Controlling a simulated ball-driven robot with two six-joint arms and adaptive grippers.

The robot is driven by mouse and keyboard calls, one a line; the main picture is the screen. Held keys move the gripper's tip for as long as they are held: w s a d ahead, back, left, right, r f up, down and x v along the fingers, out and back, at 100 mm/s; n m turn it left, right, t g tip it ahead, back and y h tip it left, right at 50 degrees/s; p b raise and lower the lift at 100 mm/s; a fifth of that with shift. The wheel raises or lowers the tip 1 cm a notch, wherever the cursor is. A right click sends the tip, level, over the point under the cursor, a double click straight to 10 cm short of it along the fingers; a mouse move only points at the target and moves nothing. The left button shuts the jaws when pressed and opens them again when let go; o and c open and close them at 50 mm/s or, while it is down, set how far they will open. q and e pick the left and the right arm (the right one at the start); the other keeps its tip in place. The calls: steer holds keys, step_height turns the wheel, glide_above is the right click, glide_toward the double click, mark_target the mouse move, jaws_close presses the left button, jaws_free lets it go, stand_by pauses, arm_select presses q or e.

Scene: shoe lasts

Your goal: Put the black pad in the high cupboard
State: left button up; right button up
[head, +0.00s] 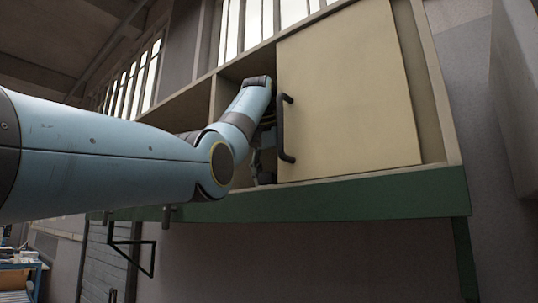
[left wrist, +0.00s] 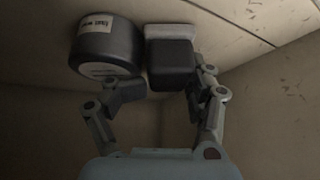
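My left arm reaches up into the open bay of the high cupboard (head: 330,190), and my left gripper (head: 262,168) is mostly hidden behind the arm and the door edge. In the left wrist view the fingers of my left gripper (left wrist: 165,92) stand apart. A dark block (left wrist: 172,65), which looks like the black pad, is at or just beyond the fingertips. I cannot tell whether the fingers press on it. A round black tin (left wrist: 103,48) with white labels is close on its left. My right gripper is in neither view.
A pale sliding door (head: 350,95) with a black handle (head: 284,128) closes the cupboard's right part, close to my left gripper. A pale object (left wrist: 182,31) shows behind the dark block. Cupboard walls (left wrist: 275,90) surround the gripper.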

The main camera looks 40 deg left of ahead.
arm_select(q)
steer(key=b+v, duration=0.4)
steer(key=v, duration=0.8)
steer(key=shift+r, duration=0.35)
steer(key=shift+f, duration=0.1)
